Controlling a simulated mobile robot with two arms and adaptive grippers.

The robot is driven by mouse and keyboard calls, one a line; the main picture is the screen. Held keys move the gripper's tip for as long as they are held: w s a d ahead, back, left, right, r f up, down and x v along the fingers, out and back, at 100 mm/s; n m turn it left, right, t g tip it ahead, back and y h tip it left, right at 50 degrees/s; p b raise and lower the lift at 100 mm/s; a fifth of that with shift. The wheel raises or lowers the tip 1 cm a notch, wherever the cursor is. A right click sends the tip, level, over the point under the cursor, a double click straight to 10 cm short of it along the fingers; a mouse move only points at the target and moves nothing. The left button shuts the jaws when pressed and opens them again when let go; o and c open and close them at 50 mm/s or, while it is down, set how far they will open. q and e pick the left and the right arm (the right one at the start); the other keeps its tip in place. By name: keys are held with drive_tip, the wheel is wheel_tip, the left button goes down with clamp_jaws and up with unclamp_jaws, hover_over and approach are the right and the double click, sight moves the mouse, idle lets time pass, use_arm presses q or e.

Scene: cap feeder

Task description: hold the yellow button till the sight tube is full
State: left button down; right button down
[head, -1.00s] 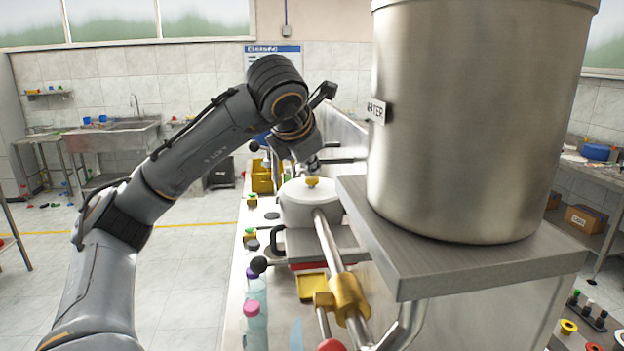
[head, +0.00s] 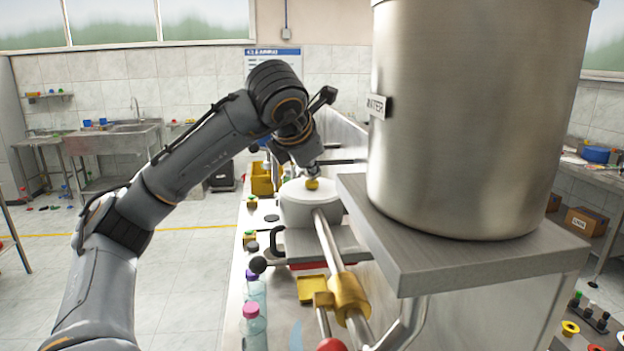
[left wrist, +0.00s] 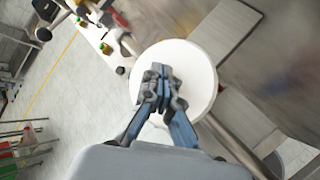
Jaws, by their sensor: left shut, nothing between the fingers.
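The yellow button (head: 312,184) sits on top of the white round housing (head: 296,205) in the head view. My left gripper (head: 314,174) points down at the button from directly above, its tips at or very near it; I cannot tell if it is pressed. In the left wrist view the gripper (left wrist: 161,78) is shut and empty over the white housing (left wrist: 198,72), and its fingers hide the button. I cannot make out a sight tube in either view. My right gripper is not in view.
A large steel tank (head: 470,120) labelled WATER stands on a grey shelf (head: 440,262) to the right. A steel pipe with a brass fitting (head: 349,294) runs beside the housing. Bottles with coloured caps (head: 253,325) line the bench's left edge. A yellow tray (head: 311,288) lies in front.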

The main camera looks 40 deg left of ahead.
sight(311, 183)
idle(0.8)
use_arm(q)
drive_tip(key=shift+r+p, duration=0.75)
drive_tip(key=shift+r, duration=0.15)
wheel_tip(311, 183, up, 5)
drive_tip(key=p, duration=0.4)
drive_tip(key=shift+r, duration=0.1)
idle(0.4)
